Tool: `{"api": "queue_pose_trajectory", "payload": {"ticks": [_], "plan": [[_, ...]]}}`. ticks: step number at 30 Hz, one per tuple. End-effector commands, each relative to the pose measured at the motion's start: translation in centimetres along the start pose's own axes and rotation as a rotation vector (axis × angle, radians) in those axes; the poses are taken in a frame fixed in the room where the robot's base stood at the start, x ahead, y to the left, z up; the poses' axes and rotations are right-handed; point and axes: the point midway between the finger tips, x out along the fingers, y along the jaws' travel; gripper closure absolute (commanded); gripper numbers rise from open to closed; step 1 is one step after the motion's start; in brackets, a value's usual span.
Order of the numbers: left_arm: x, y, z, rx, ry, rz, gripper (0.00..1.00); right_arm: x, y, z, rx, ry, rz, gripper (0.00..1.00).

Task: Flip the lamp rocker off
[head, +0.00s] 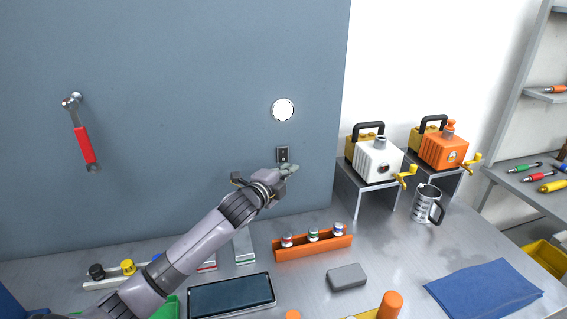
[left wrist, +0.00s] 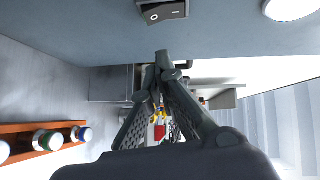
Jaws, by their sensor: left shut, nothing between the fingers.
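The lamp rocker (head: 283,154) is a small black switch on the blue-grey wall panel. It shows large at the top of the left wrist view (left wrist: 163,12), with an O and an I mark. The round lamp (head: 283,109) above it looks bright white, and part of it is in the left wrist view (left wrist: 290,8). My left gripper (head: 291,169) is just below the rocker in the head view. In the left wrist view its fingertips (left wrist: 163,58) meet, with nothing between them, and appear apart from the rocker. My right gripper is not in view.
An orange rack (head: 312,250) with several small jars stands below on the bench. A tablet (head: 231,297), a grey block (head: 346,277), a mug (head: 425,204) and a blue cloth (head: 484,291) lie around.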

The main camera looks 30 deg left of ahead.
Motion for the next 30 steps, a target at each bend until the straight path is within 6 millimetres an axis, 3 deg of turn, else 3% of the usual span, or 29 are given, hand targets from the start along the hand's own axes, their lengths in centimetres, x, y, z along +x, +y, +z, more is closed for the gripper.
{"api": "queue_pose_trajectory", "payload": {"ticks": [7, 21, 25, 29, 30], "plan": [[2.1, -0.1, 2.4, 0.001, -0.002, 0.002, 1.0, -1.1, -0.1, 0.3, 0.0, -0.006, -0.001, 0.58], [2.5, 0.1, 2.9, 0.002, -0.001, 0.0, 1.0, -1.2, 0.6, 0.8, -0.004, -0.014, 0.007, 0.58], [2.7, 0.6, 3.1, 0.018, -0.002, -0.017, 1.0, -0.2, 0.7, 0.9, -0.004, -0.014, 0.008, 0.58], [3.2, 1.4, 3.6, 0.071, -0.003, -0.07, 1.0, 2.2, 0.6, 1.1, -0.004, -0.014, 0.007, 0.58], [3.1, 0.4, 3.5, 0.073, -0.002, -0.073, 1.0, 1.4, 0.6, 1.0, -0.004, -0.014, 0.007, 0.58]]}}
